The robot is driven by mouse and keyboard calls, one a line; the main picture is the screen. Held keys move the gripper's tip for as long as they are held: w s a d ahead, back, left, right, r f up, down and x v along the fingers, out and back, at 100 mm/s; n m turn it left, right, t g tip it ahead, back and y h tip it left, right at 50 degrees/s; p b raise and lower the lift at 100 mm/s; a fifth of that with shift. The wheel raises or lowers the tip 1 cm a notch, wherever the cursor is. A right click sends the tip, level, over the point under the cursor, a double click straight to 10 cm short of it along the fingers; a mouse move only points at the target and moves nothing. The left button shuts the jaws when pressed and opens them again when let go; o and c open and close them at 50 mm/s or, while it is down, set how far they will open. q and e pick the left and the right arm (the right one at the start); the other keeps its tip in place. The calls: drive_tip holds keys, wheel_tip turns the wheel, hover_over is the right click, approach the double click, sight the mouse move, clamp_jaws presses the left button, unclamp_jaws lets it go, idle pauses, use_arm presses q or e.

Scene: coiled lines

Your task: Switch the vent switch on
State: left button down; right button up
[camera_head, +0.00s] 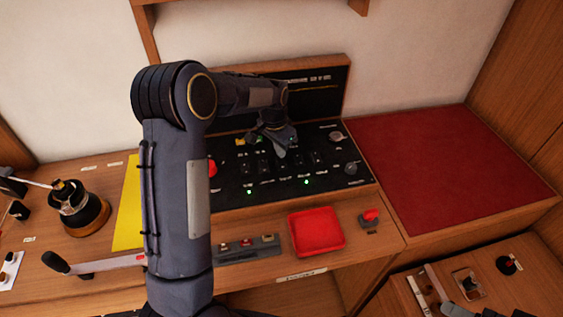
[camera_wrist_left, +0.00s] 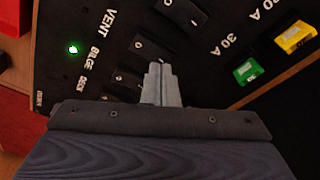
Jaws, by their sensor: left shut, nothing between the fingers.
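The black switch panel (camera_head: 230,195) stands at the back of the desk, with rows of dark rocker switches. In the left wrist view a VENT label (camera_wrist_left: 109,20) is beside dark rockers, with BILGE and DECK labels below it. One rocker (camera_wrist_left: 185,12) is at the top edge, and another (camera_wrist_left: 150,46) is just above my fingertips. I cannot tell for certain which rocker belongs to VENT. My left gripper (camera_wrist_left: 160,72) is shut and empty, its tips close over the rockers; contact is unclear. In the head view it (camera_head: 283,148) partly hides the switches. A grey piece at the lower right edge may be my right gripper.
A green lamp (camera_wrist_left: 72,48) glows near the labels. Green and yellow fuses (camera_wrist_left: 295,37) are at the right. A red tray (camera_head: 317,231), a red-knobbed lever (camera_head: 370,216) and a grey button box (camera_head: 246,249) are in front. A red mat (camera_head: 450,170) lies clear at right.

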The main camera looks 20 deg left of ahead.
sight(280, 159)
use_arm(q)
drive_tip(key=shift+f+b, duration=0.5)
drive_tip(key=shift+f, duration=0.3)
drive_tip(key=shift+r, duration=0.2)
drive_tip(key=shift+r+p, duration=2.45)
drive_tip(key=shift+r, duration=0.95)
